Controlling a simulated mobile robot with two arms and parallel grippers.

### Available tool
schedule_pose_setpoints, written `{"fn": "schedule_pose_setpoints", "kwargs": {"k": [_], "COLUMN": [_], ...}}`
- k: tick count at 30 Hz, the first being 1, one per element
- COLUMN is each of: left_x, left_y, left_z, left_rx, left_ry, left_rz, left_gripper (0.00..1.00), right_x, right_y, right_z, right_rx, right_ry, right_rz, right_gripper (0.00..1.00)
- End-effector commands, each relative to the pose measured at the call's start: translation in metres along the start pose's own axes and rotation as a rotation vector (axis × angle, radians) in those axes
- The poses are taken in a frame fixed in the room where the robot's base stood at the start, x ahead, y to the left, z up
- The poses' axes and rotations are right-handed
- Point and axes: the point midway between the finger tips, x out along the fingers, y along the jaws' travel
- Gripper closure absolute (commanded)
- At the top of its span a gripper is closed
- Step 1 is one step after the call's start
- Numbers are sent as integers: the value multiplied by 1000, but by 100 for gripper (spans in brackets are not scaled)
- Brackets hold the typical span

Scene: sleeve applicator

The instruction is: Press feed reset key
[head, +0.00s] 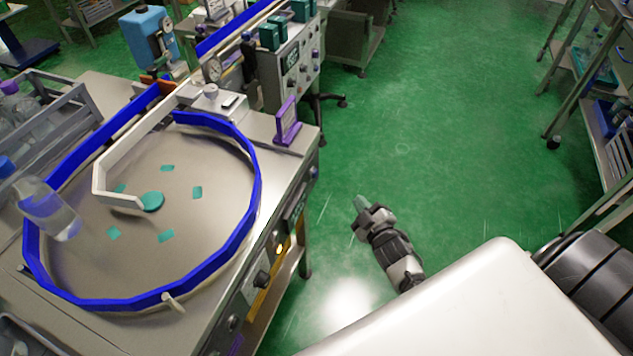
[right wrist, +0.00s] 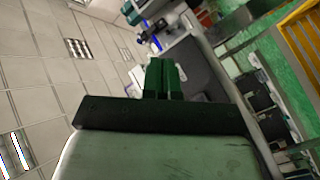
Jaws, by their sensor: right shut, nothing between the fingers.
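The machine's front panel (head: 243,290) runs along the right side of the turntable bench, with dark knobs and a small lit yellow button (head: 280,249). I cannot tell which control is the feed reset key; no label is readable. My right gripper (head: 360,204) is shut and empty, over the green floor to the right of the panel and apart from it. In the right wrist view its closed green fingers (right wrist: 163,78) point toward blurred equipment. My left gripper is not in view.
The round feed table has a blue rim (head: 258,190) and several teal pieces on it. A clear bottle (head: 48,208) is at its left. A purple stand (head: 287,122) is on the bench's far corner. The green floor between bench and right-hand shelves (head: 590,110) is clear.

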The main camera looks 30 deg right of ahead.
Motion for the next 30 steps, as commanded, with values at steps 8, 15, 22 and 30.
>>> {"fn": "schedule_pose_setpoints", "kwargs": {"k": [8,15,22,30], "left_x": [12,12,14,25], "left_y": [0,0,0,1], "left_z": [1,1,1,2], "left_rx": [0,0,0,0], "left_ry": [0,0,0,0], "left_rz": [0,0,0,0], "left_gripper": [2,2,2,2], "right_x": [9,9,14,39], "right_y": [33,34,29,11], "right_z": [-19,-20,-23,-41], "right_rx": [-80,-81,-79,-78], "right_ry": [94,94,95,95], "right_rz": [90,91,91,90], "right_gripper": [100,100,100,100]}}
